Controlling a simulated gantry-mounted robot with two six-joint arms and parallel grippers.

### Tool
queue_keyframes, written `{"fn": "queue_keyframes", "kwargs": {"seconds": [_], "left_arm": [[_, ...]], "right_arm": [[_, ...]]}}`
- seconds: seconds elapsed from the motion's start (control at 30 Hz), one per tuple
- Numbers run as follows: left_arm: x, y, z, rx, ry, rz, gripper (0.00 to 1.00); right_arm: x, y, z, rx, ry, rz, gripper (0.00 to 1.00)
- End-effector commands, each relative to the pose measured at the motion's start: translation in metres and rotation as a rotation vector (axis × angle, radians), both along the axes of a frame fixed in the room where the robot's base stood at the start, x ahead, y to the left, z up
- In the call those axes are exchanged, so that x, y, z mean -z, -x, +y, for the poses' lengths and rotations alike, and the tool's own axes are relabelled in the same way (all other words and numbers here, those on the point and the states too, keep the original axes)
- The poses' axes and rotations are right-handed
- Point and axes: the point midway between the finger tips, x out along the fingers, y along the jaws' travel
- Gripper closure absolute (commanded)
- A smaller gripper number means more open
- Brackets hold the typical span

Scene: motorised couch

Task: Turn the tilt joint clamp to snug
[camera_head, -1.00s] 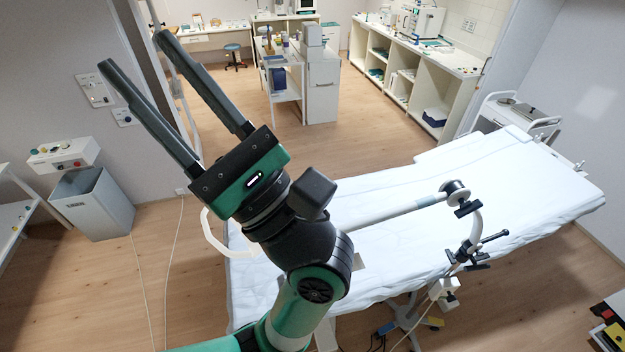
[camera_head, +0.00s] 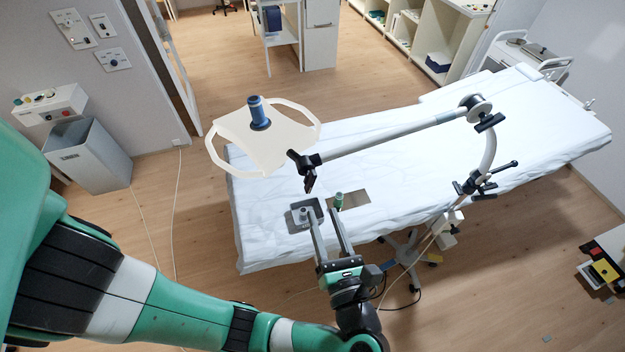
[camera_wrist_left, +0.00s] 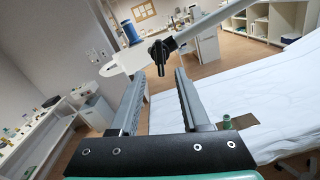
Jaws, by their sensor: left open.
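A black clamp with a short lever (camera_head: 308,166) sits at the near end of the jointed support arm, beside the cream tray (camera_head: 262,150). I take it for the tilt joint clamp. It also shows in the left wrist view (camera_wrist_left: 160,52), just beyond and above the fingertips. My left gripper (camera_head: 320,209) is open and empty, its fingers pointing toward the clamp from the near side, apart from it. In the left wrist view its two fingers (camera_wrist_left: 158,74) stand either side of the clamp's line. My right gripper is not in view.
A blue bottle (camera_head: 259,113) stands on the tray. The grey support arm (camera_head: 390,132) crosses above the white couch (camera_head: 400,190). Another black clamp (camera_head: 490,122) and a lever clamp (camera_head: 475,183) are farther right. A green bottle (camera_head: 339,202) is near the gripper.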

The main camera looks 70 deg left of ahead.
Motion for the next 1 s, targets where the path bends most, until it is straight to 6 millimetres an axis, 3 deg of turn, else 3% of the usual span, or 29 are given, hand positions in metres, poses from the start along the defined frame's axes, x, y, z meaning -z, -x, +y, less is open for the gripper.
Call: {"fn": "queue_keyframes", "kwargs": {"seconds": [0.4,0.6,0.83,1.0], "left_arm": [[-0.004,-0.004,0.087,-0.006,-0.001,0.002,0.54],[-0.001,-0.006,0.104,-0.002,0.001,-0.001,0.54],[0.0,-0.007,0.105,0.0,0.001,-0.001,0.54],[-0.001,-0.007,0.105,-0.001,0.001,-0.001,0.83]], "right_arm": [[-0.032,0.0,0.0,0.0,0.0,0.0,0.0],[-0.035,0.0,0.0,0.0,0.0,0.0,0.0],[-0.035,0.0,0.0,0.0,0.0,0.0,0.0],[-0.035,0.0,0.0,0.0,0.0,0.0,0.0]]}}
